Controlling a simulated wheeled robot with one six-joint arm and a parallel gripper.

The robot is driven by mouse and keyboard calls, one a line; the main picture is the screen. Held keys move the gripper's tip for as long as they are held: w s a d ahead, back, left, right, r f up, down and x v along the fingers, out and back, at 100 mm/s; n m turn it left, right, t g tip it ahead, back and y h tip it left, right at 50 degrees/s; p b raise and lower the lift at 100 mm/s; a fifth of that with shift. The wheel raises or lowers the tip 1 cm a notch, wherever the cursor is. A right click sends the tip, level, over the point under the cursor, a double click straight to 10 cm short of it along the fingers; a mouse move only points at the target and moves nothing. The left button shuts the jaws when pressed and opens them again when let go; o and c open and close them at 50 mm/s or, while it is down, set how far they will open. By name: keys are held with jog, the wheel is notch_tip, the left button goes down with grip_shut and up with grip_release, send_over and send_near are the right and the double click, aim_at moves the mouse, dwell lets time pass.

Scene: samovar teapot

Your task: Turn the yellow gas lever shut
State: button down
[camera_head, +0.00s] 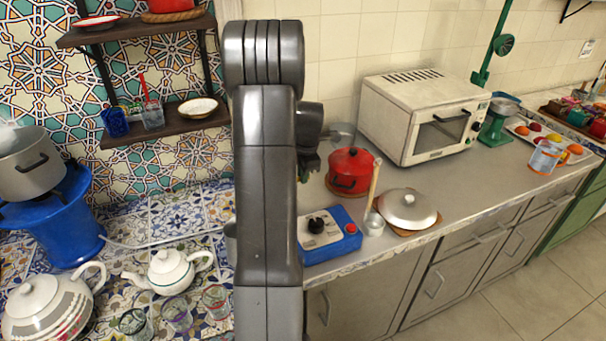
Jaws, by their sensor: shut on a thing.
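My dark grey arm (266,180) stands upright in the middle of the head view and covers a wide strip of the wall and counter. A dark wrist part of mine (309,127) shows at its right edge. The jaws of my gripper are hidden behind the arm, and whatever they hold cannot be seen. I see no yellow gas lever; the wall behind my arm is hidden.
Right of my arm, the counter (465,172) holds a red pot (350,170), a lidded pan (408,208) and a white oven (425,112). Teapots (170,270) and glasses stand below a wall shelf (165,125).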

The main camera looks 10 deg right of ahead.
jog(key=c, duration=1.4)
grip_release()
jog(key=shift+r, duration=0.1)
notch_tip(320, 180, up, 13)
jog(key=s+b, duration=0.1)
jog(key=s, duration=0.1)
jog(key=shift+s+d+r, duration=0.2)
jog(key=shift+s+d, duration=0.05)
jog(key=shift+s, duration=0.05)
jog(key=shift+f, duration=0.1)
jog(key=w+f, duration=0.1)
jog(key=f, duration=0.8)
jog(key=w+f+p, duration=0.1)
jog(key=f, duration=0.3)
jog(key=shift+w+a+f, duration=0.25)
jog(key=shift+w+a, duration=0.05)
jog(key=shift+w, duration=0.05)
jog(key=shift+r, duration=0.15)
